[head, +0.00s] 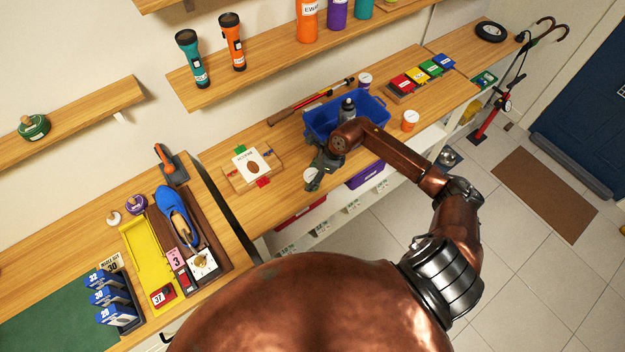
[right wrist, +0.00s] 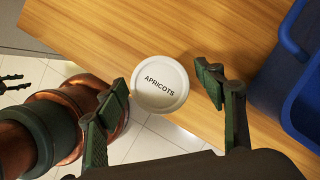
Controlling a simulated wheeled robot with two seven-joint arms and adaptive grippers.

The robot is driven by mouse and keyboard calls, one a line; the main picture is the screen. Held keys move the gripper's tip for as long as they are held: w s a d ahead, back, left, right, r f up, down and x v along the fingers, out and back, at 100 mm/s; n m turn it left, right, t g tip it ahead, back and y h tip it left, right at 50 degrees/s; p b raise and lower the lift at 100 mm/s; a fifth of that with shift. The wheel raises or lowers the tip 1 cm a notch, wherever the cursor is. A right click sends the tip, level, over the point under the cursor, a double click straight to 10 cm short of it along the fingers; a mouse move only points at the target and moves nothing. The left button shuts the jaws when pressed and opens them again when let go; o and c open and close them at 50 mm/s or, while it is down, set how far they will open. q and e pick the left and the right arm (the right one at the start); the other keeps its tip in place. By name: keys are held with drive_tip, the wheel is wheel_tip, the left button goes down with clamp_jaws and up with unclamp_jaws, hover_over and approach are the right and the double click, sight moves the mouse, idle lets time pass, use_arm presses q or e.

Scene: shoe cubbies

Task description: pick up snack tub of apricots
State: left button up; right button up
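The snack tub of apricots is a small tub with a round white lid marked APRICOTS (right wrist: 160,84). In the head view its white top (head: 310,175) shows beside my right gripper (head: 318,174), near the front edge of the wooden bench. In the right wrist view my right gripper (right wrist: 164,103) is open, with one finger on each side of the lid and gaps between the fingers and the lid. The tub's sides are mostly hidden below its lid. I cannot make out my left gripper in the head view.
A blue bin (head: 319,122) holding a dark bottle (head: 347,108) stands just right of and behind the tub. Another white-lidded tub (head: 410,120) stands farther right. A wooden board with a card (head: 251,166) lies to the left. Floor tiles lie beyond the bench edge.

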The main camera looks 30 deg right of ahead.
drive_tip(key=c, duration=1.2)
drive_tip(key=shift+r, duration=0.1)
